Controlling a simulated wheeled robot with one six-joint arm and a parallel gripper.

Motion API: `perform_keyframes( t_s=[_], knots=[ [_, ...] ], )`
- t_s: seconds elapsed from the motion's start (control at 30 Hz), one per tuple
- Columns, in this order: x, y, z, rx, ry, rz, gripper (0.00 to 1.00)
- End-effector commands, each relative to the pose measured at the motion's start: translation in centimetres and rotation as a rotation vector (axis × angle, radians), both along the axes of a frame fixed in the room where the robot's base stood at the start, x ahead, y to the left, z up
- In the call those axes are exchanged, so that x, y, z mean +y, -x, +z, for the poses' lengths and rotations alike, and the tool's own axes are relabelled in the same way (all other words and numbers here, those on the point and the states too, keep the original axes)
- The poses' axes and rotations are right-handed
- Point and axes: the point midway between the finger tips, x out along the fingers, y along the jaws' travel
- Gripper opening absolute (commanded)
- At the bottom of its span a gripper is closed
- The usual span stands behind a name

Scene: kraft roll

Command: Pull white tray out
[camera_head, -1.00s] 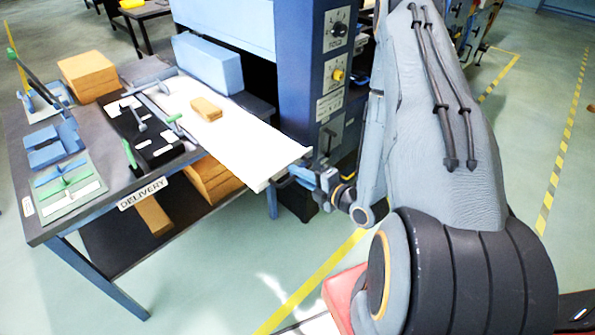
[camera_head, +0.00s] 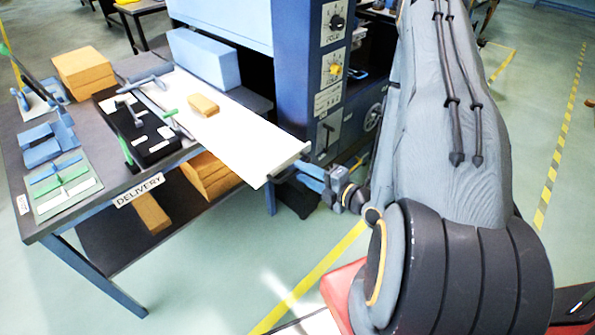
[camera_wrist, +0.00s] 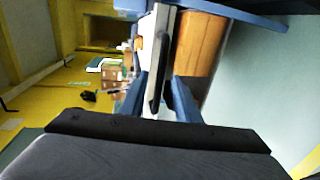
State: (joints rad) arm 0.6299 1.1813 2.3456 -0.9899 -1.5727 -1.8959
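The white tray (camera_head: 235,135) is a long flat sheet that runs from the machine's foot across the table and past its right edge. Its end lip sticks out over the floor. My gripper (camera_head: 279,178) is at this outer end, below the lip's corner. In the wrist view the tray's lip (camera_wrist: 158,75) runs lengthwise between the two blue fingers of my gripper (camera_wrist: 160,95). The fingers lie very close on either side of it. I cannot tell whether they press on it. A small tan block (camera_head: 203,105) lies on the tray.
The blue machine column (camera_head: 300,60) with knobs stands right behind the tray. The floor in front of the tray's end is clear.

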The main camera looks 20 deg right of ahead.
Motion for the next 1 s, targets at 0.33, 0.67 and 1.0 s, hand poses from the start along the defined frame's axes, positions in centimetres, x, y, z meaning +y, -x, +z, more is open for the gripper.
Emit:
perform_keyframes(
  t_s=[0.33,0.67,1.0],
  knots=[
    [-1.4,3.3,0.7,0.000,-0.001,-0.001,0.29],
    [-1.5,3.7,0.9,-0.001,0.001,0.000,0.29],
    [-1.6,3.5,0.6,0.000,0.000,0.001,0.29]
  ],
)
